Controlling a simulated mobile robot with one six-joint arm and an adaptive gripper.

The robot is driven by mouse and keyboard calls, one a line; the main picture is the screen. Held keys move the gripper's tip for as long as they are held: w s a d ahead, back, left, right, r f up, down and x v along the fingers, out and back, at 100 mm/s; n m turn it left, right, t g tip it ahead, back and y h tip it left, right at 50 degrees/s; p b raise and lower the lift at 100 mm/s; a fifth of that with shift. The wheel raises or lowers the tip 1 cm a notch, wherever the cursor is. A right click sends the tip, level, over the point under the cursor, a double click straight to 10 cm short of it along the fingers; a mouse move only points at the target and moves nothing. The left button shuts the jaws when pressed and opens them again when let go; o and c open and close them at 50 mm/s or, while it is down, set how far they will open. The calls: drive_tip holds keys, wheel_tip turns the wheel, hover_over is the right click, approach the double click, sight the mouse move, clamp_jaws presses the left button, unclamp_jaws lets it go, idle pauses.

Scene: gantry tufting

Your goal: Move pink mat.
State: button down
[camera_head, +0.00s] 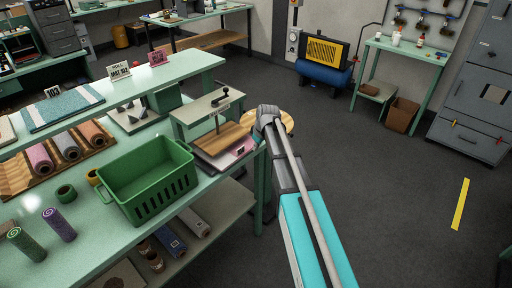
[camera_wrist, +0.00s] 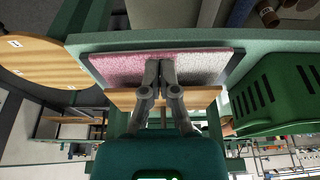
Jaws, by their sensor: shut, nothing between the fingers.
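The pink mat (camera_wrist: 118,69) lies flat on a dark base at the edge of the green bench, with a paler grey part at the right in the wrist view. In the head view only a small pink corner (camera_head: 241,152) shows beside the wooden press board (camera_head: 222,138). My gripper (camera_wrist: 160,62) is shut and empty, its fingertips together over the middle of the mat. I cannot tell whether they touch it. In the head view my arm hides the gripper.
A green basket (camera_head: 147,184) stands on the bench close to the press. A round wooden stool top (camera_wrist: 40,62) is beside the bench. Rolled mats (camera_head: 68,147) and a raised shelf (camera_head: 182,66) are farther left.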

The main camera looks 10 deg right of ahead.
drive_tip(key=c, duration=1.1)
unclamp_jaws()
drive_tip(key=shift+s, duration=0.15)
drive_tip(key=shift+o, duration=1.1)
drive_tip(key=shift+s, duration=0.4)
drive_tip(key=shift+o, duration=1)
drive_tip(key=s+a+m+g+h, duration=0.1)
drive_tip(key=s+m, duration=0.6)
drive_tip(key=s, duration=1.9)
drive_tip(key=shift+f+m+g+h, duration=0.3)
drive_tip(key=shift+f+g+h, duration=0.15)
drive_tip(key=shift+g, duration=0.35)
drive_tip(key=shift+w, duration=0.1)
